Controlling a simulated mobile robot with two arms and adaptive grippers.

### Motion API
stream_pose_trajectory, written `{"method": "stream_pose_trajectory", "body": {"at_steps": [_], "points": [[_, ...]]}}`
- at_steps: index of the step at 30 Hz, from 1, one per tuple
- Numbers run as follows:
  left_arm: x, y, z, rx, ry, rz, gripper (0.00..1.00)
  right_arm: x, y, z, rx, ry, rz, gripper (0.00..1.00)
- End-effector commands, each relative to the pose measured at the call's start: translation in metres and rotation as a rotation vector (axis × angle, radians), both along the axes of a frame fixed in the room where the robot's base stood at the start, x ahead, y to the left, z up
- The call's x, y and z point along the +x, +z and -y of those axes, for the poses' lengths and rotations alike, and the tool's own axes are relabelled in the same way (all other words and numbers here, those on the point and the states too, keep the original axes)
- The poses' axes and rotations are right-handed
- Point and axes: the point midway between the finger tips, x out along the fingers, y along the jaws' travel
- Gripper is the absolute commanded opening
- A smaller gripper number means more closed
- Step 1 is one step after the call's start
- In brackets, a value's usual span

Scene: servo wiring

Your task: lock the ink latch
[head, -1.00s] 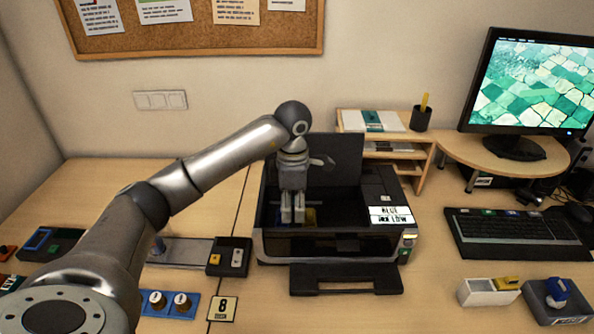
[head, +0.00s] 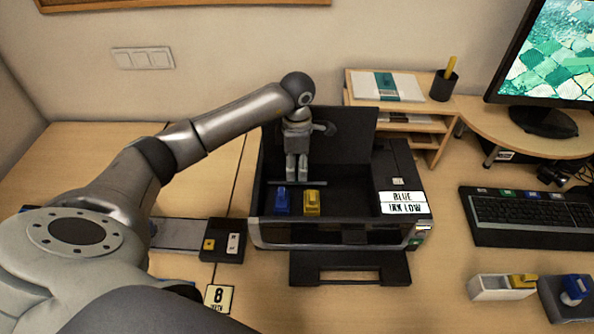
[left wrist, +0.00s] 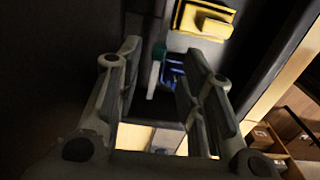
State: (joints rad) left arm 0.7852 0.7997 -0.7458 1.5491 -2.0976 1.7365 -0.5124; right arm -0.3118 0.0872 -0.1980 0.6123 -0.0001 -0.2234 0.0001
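The black printer (head: 275,234) has its lid (head: 345,130) raised. A blue cartridge (head: 282,201) and a yellow cartridge (head: 312,202) sit side by side inside it. A thin grey bar (head: 340,184) runs behind them; I cannot tell whether it is the ink latch. My left gripper (head: 297,180) points down over the printer's interior, just behind the cartridges. A yellow part (left wrist: 205,20) is beyond. My right gripper is not in view.
A label reading "BLUE INK LOW" (head: 403,203) lies on the printer's right side. The output tray (head: 350,268) sticks out in front. A wooden shelf (head: 437,143), keyboard (head: 530,214) and white box (head: 490,289) stand to the right. A small switch box (head: 222,240) is left.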

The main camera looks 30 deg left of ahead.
Motion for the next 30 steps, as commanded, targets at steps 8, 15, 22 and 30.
{"method": "stream_pose_trajectory", "body": {"at_steps": [8,15,22,30], "points": [[0.0,-0.034,0.0,-0.001,0.0,-0.001,0.36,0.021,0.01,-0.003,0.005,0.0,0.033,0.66],[0.0,-0.039,0.0,0.001,0.001,0.0,0.36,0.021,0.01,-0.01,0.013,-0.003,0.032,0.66],[0.0,-0.039,0.0,0.001,0.0,0.001,0.2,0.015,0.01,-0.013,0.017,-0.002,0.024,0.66],[0.0,-0.038,0.0,0.001,0.001,0.001,0.0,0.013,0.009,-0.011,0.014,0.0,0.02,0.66]]}}
